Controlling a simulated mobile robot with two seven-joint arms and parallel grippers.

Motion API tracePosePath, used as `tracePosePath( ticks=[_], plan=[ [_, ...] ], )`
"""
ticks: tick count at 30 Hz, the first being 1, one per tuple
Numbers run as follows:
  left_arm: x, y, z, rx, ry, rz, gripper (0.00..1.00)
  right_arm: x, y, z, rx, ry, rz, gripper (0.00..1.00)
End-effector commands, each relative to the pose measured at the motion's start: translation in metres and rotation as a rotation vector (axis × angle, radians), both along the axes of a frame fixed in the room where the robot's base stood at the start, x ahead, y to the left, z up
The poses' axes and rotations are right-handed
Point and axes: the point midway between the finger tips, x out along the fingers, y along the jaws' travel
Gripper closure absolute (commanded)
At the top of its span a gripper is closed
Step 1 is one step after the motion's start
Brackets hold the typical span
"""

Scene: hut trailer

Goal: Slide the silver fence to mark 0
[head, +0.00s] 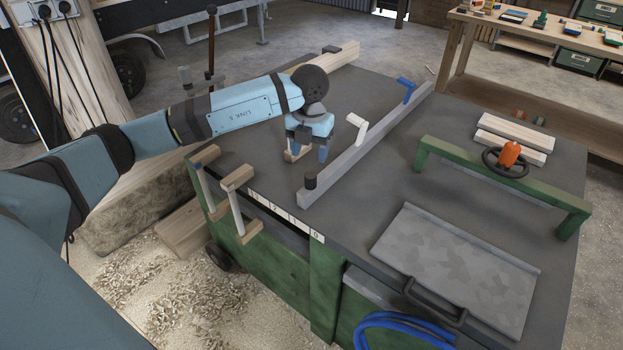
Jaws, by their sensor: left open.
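The silver fence (345,165) is a long grey bar lying aslant across the dark table top (375,205). It carries a black knob (310,182) at its near end, a white handle (357,127) and a blue handle (407,88). A white number strip (285,218) runs along the table's front edge; mark 0 (316,235) is at its right end. The fence's near end lies behind the strip, left of mark 0. My left gripper (307,155) is open, pointing down left of the fence and apart from the white handle. My right gripper is out of view.
Wooden clamps (238,180) stand at the table's left edge. Right of the fence are a green frame (500,175) with a black handwheel (506,160) and a grey plate (455,265). Bare table lies between fence and plate.

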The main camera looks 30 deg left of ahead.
Motion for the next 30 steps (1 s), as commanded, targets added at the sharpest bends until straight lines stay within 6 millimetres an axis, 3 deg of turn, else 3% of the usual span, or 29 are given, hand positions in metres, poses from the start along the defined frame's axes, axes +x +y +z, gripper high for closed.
tracePosePath(
  ticks=[6,12,18,26,30],
  plan=[
    [-0.001,-0.001,-0.049,-0.003,0.002,0.001,0.42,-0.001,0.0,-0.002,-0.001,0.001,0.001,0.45],
    [0.0,-0.001,-0.078,-0.002,0.001,-0.001,0.42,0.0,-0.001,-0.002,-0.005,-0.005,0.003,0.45],
    [0.0,-0.001,-0.089,-0.003,-0.001,-0.001,0.42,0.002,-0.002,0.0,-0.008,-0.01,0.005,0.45],
    [0.0,-0.001,-0.09,-0.003,-0.001,-0.001,0.42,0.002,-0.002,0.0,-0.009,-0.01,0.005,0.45],
    [0.0,-0.001,-0.09,-0.003,-0.001,-0.001,0.74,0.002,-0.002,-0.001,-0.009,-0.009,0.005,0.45]
  ],
)
